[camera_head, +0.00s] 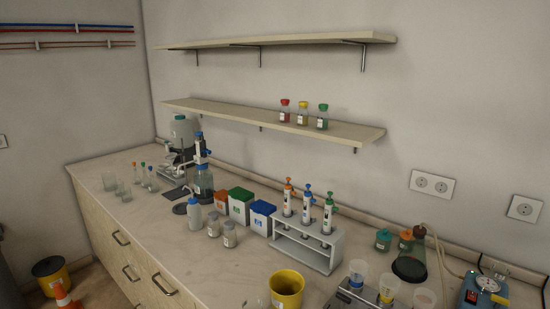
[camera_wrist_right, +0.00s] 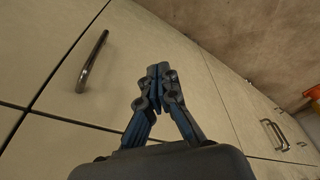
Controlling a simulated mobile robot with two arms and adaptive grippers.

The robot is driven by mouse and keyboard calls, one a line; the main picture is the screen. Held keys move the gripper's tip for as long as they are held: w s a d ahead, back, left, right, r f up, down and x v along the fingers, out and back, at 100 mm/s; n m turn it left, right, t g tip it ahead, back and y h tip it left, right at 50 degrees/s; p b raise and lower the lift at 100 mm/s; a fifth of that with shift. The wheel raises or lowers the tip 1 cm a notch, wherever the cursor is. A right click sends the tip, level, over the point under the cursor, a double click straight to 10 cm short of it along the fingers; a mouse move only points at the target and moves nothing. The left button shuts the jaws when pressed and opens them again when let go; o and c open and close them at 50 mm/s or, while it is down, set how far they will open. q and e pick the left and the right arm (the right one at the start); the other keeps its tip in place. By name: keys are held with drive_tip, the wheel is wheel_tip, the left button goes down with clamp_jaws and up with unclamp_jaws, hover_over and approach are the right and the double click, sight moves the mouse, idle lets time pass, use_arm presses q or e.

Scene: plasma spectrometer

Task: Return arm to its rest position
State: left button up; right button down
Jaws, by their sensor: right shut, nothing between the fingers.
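My right gripper (camera_wrist_right: 158,84) shows in the right wrist view. Its two blue and black fingers meet at the tips, and nothing is between them. It hangs in front of the pale cabinet doors (camera_wrist_right: 170,45), apart from the handle (camera_wrist_right: 92,62) at the left as far as I can tell. Neither arm and neither gripper shows in the head view.
The bench top (camera_head: 150,236) carries a pipette rack (camera_head: 318,262), colored boxes (camera_head: 240,206), bottles and a yellow container (camera_head: 286,289). Three capped bottles stand on the lower shelf (camera_head: 220,111). A yellow bin (camera_head: 50,272) and orange cone (camera_head: 62,296) stand on the floor at left.

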drive_tip(key=s+d+f+g+b, duration=0.1)
drive_tip(key=s+d+f+b, duration=0.1)
drive_tip(key=s+f, duration=1.5)
wheel_tip(320, 180, down, 4)
drive_tip(key=shift+s+d, duration=0.35)
drive_tip(key=shift+d, duration=0.25)
